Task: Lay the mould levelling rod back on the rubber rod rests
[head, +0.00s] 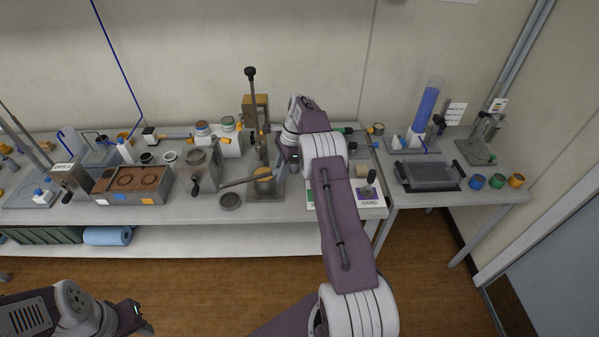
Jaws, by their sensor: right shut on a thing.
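My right gripper (283,169) reaches over the bench and points down beside the compaction stand. It is small here and partly hidden by my own arm. It is shut on what looks like the grey levelling rod (246,181), which sticks out to the left in front of the stand, above the bench. The rod's right end is hidden at the gripper. I cannot pick out the rubber rod rests; my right arm covers part of the bench. My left gripper (140,320) is low at the left, away from the bench, and its finger gap is unclear.
The compaction stand (251,108) rises close to the gripper. A brown-topped box (131,185) stands left. A card marked HARD (369,198) and a grey tray (429,176) are right of my arm.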

